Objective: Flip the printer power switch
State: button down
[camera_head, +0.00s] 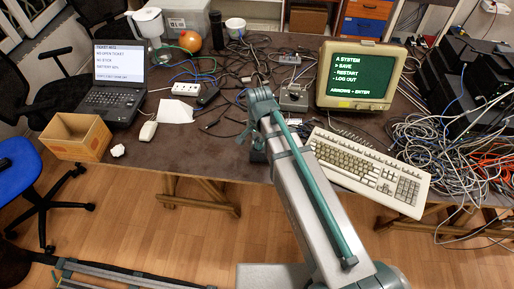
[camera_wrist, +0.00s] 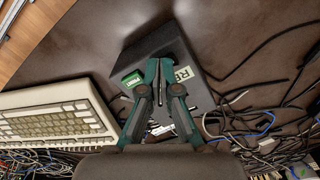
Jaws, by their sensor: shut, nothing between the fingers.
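A dark grey box (camera_wrist: 136,58) lies under my gripper in the wrist view. It carries a green label (camera_wrist: 132,79) that seems to read "PRINT" and a pale label (camera_wrist: 183,73) starting with "RE", partly covered by a finger. My gripper (camera_wrist: 160,63) is shut and empty, its fingertips over the box between the two labels. I cannot tell whether they touch it. No switch shows clearly; the fingers hide part of the box. In the head view my arm hides most of this area, with a dark block (camera_head: 258,156) showing beside it.
The beige keyboard (camera_wrist: 52,118) is close beside the box. Loose cables (camera_wrist: 265,130) lie around the other side. The monitor (camera_head: 358,75) stands behind the keyboard, with a cable heap (camera_head: 437,140) at right. The laptop (camera_head: 113,95) and cardboard box (camera_head: 76,136) are at left.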

jog(key=shift+r, duration=0.1)
jog(key=shift+r+p, duration=2.6)
jog(key=shift+r, duration=0.85)
jog(key=shift+f, duration=0.15)
